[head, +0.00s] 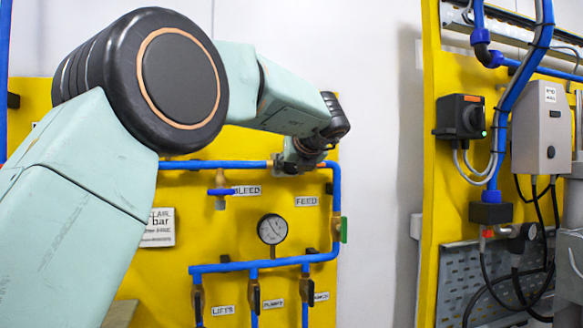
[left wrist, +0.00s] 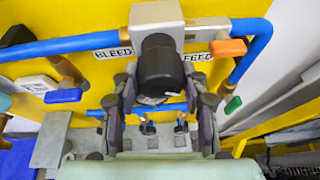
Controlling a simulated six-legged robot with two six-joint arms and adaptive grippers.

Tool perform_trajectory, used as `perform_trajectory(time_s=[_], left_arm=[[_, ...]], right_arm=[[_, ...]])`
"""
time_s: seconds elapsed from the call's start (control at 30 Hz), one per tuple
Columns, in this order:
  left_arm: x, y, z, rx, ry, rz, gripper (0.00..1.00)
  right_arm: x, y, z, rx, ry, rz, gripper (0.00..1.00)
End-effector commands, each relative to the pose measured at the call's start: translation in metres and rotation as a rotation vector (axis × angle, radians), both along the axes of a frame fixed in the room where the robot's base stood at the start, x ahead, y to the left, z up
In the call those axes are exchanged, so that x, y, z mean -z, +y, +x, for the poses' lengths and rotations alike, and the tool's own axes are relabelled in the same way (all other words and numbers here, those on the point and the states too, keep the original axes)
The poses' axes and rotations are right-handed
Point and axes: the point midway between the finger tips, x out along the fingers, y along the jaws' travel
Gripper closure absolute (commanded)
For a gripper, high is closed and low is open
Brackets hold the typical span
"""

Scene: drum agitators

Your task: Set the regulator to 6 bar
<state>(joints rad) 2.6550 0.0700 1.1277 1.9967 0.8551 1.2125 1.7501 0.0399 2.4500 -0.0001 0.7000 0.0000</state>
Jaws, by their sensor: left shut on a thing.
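The regulator shows in the left wrist view as a grey body (left wrist: 158,18) with a round black knob (left wrist: 160,70) between the BLEED and FEED labels. My left gripper (left wrist: 161,84) has a finger on each side of the knob and is shut on it. In the head view my left gripper (head: 302,160) is at the upper pipe on the yellow panel, and the arm and gripper hide most of the regulator. My right gripper is not in view.
A blue-handled valve (head: 222,191) hangs left of the BLEED label. A green handle (head: 344,230) is on the right pipe, and several valves line the lower pipe. Another yellow panel stands at right.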

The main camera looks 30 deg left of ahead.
Motion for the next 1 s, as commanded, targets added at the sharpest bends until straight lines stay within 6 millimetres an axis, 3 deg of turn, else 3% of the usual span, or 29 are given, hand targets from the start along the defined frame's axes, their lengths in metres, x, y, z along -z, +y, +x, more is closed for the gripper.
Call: perform_trajectory(time_s=[0.37, 1.0], left_arm=[[-0.003, 0.000, 0.000, -0.001, 0.029, 0.026, 0.87], [-0.006, -0.001, 0.000, 0.002, 0.426, 0.365, 0.87]], right_arm=[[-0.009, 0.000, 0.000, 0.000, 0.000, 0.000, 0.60], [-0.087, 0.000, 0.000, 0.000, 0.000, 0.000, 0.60]])
